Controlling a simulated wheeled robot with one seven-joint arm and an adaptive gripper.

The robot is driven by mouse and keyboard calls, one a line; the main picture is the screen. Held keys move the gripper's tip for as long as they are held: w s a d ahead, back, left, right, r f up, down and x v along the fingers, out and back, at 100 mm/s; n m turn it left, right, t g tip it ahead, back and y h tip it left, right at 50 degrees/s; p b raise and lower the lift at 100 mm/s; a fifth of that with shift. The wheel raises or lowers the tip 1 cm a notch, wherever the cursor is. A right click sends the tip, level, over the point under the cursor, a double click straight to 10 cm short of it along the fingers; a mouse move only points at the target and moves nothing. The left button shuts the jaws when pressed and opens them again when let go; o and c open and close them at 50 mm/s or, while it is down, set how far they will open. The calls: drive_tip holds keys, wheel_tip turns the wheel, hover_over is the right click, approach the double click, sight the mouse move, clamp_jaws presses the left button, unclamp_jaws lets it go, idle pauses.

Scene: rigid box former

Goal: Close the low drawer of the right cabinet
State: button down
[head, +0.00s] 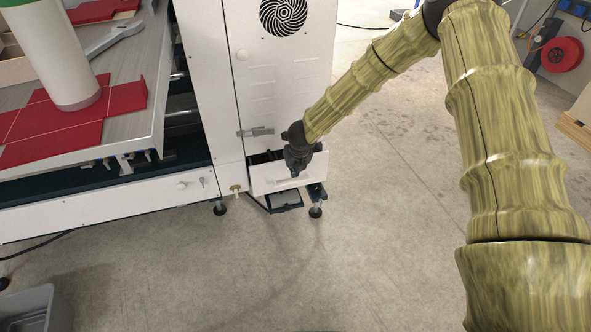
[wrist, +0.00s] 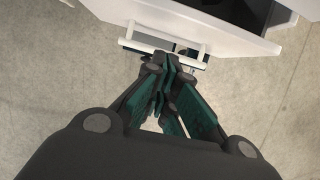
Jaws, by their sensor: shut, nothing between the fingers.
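The right cabinet (head: 285,85) is white with a round fan vent. Its low drawer (head: 265,180) is pulled out at the bottom, with a dark opening behind its white front. The drawer front also shows at the top of the wrist view (wrist: 200,30), with a pale bar handle (wrist: 140,45) and part of the dark interior. My gripper (head: 296,173) is at the drawer front, partly covering it. In the wrist view its fingers (wrist: 172,62) are together and empty, with their tips close to the handle. I cannot tell whether they touch it.
A machine bed with red pieces (head: 120,98), a white cylinder (head: 58,50) and a wrench (head: 112,38) is at left. A grey bin (head: 38,308) stands at the lower left. A cabinet foot (head: 316,211) is near the drawer. The floor in front is clear.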

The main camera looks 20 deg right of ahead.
drive_tip(key=p+v, duration=0.2)
drive_tip(key=v, duration=0.5)
drive_tip(key=s+d+f+n+t+h+b, duration=0.2)
drive_tip(key=d+f+n+t+h+b, duration=0.25)
drive_tip(key=d+f+n, duration=0.55)
drive_tip(key=a+f+n+t+y+b, duration=0.2)
drive_tip(key=a+f+n+t+b, duration=0.1)
drive_tip(key=a+n+t, duration=0.25)
drive_tip(key=r+n+t+y+b, duration=0.1)
drive_tip(key=n+t+y+b, duration=0.25)
drive_tip(key=b, duration=0.25)
hover_over(292, 183)
drive_tip(key=shift+r+m+h, duration=0.2)
drive_tip(key=shift+m+h, duration=0.1)
drive_tip(key=shift+m, duration=0.2)
drive_tip(key=shift+w+r+b, duration=0.1)
drive_tip(key=shift+w+b, duration=0.25)
drive_tip(key=shift+w, duration=0.4)
